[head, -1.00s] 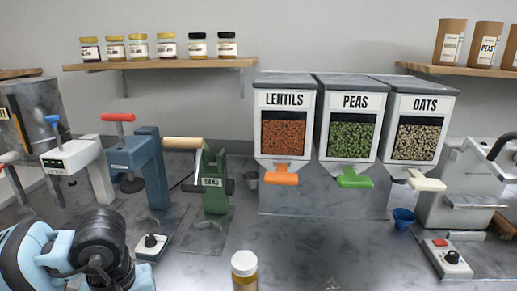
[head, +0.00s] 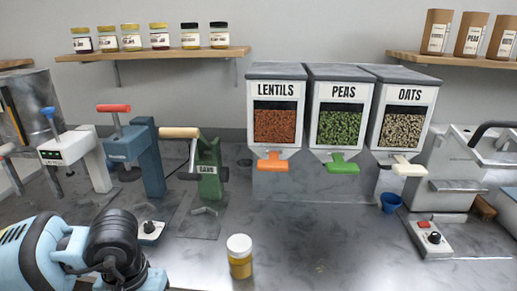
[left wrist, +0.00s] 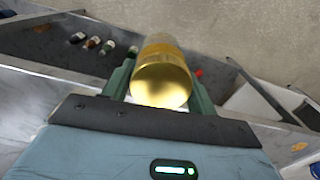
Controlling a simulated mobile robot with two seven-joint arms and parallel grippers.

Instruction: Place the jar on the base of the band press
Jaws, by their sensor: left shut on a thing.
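In the left wrist view a jar (left wrist: 162,78) with a shiny gold end facing the camera sits between the green fingers of my left gripper (left wrist: 160,85), which is shut on it. In the head view my left arm comes in at the lower left and its fingers do not show. The green band press (head: 208,168), with a wooden handle, stands on the counter left of centre. Its flat base (head: 203,222) reaches forward and is bare. A white-lidded amber jar (head: 240,257) appears to stand on the counter in front. I cannot tell whether it is the held jar.
A blue press (head: 145,160) and a white press (head: 85,155) stand left of the band press. Dispensers (head: 340,115) stand at the right, near a blue cup (head: 390,203). The front centre counter is mostly clear.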

